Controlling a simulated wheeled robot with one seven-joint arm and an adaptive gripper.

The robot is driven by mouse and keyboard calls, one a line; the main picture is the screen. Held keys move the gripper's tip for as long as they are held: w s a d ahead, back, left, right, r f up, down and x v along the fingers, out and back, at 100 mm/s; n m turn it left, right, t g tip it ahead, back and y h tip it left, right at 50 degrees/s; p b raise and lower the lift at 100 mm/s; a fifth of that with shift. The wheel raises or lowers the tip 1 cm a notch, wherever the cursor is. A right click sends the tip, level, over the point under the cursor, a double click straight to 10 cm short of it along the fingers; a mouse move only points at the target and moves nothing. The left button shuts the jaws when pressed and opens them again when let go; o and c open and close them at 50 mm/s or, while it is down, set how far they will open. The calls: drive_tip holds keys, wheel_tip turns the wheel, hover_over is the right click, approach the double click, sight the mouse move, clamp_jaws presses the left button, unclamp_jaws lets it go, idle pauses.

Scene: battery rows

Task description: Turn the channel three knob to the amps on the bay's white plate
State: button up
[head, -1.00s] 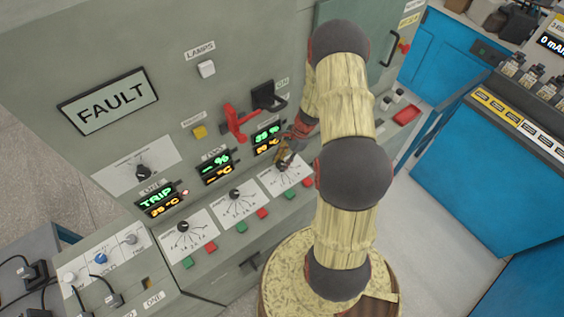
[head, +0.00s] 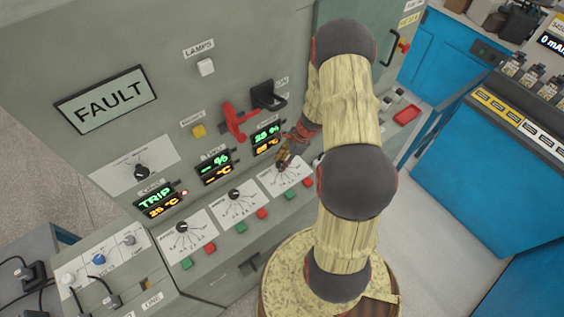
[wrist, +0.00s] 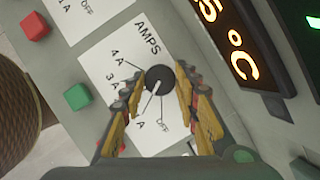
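The channel three knob (wrist: 159,79) is black and round with a white pointer line. It sits on a white AMPS plate (wrist: 113,52) marked OFF to 4 A. In the wrist view its pointer slants down-left, roughly toward the 1 A mark; one mark is hidden behind a finger. My gripper (wrist: 158,88) has one finger on each side of the knob, and a strip of plate shows between the left finger and the knob, so it looks open around it. In the head view my gripper (head: 285,156) is at the rightmost of three knob plates.
Green (wrist: 77,97) and red (wrist: 35,26) buttons lie close beside the plate. An amber display (wrist: 228,40) is close on the other side. A FAULT sign (head: 106,99) is at upper left.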

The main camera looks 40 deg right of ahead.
drive_tip(key=o, duration=0.5)
drive_tip(key=shift+c, duration=0.2)
drive_tip(key=v, duration=1.2)
drive_tip(key=shift+w, duration=0.15)
